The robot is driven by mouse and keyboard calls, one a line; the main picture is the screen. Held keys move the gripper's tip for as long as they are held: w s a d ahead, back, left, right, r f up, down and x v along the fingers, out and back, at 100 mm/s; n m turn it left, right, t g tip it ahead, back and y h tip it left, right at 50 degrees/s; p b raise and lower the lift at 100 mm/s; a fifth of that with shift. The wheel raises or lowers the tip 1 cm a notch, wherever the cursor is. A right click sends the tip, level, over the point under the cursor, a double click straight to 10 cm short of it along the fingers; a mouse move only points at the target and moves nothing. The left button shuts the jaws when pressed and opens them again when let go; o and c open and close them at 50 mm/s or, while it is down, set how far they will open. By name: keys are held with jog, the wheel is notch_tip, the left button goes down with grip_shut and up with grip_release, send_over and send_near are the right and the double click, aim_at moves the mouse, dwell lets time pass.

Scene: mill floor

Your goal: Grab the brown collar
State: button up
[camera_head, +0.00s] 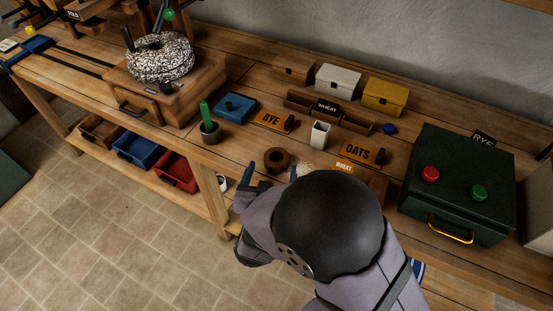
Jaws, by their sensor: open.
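The brown collar (277,161) is a thick ring with a dark hole, lying on the wooden bench near its front edge, in the middle of the picture. My gripper (256,179) is open, with its dark fingers close to the bench's front edge, just below and left of the collar in the picture. Nothing shows between the fingers. The collar stands clear of the fingers in this view; the height of the fingers above the bench is hard to tell. My arm hides part of the bench right of the gripper.
A white cup (319,134) and the orange RYE (274,121) and OATS (358,151) plates stand behind the collar. A green box (459,183) stands at right.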

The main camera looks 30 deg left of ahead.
aim_at(276, 160)
jog(key=shift+p+x, duration=0.85)
jog(key=shift+x, duration=2.65)
jog(key=shift+d, duration=0.15)
jog(key=c, duration=1.2)
